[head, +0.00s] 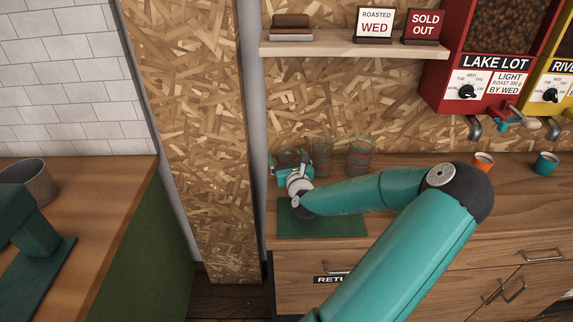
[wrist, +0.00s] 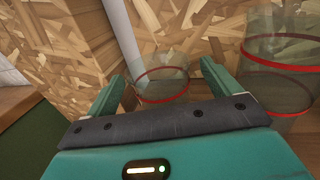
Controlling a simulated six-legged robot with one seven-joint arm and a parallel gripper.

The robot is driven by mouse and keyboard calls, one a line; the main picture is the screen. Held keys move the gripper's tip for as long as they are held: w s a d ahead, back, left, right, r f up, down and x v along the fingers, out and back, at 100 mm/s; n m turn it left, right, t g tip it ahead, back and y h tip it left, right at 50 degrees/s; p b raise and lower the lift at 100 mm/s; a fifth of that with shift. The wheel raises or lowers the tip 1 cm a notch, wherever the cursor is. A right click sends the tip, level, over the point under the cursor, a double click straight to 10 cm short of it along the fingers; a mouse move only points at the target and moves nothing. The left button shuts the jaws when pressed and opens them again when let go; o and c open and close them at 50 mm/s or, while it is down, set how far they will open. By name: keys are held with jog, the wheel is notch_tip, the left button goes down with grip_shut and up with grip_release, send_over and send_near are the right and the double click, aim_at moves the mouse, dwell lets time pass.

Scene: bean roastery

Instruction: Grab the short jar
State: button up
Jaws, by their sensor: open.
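Several clear glass jars with red bands stand in a row at the back of the wooden counter. The leftmost, which looks like the short jar (head: 288,156), has a lower rim than the others. My gripper (head: 286,171) is in front of it and partly hides it. In the wrist view my gripper (wrist: 161,76) is open, and the short jar (wrist: 163,82) shows between and beyond its two fingers. The jar's lower part is hidden behind the gripper body. I cannot tell whether the fingers touch it.
A taller narrow jar (head: 321,160) and a wide jar (head: 360,155) stand close on the right. A dark green mat (head: 335,227) lies in front. A post (head: 253,100) rises at left. Orange (head: 483,162) and teal (head: 545,163) cups stand under the dispensers.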

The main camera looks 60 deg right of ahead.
jog(key=x, duration=0.2)
jog(key=shift+w+d, duration=0.25)
jog(key=shift+d, duration=0.1)
jog(key=c, duration=1.1)
jog(key=shift+r, duration=0.1)
jog(key=shift+c, duration=0.2)
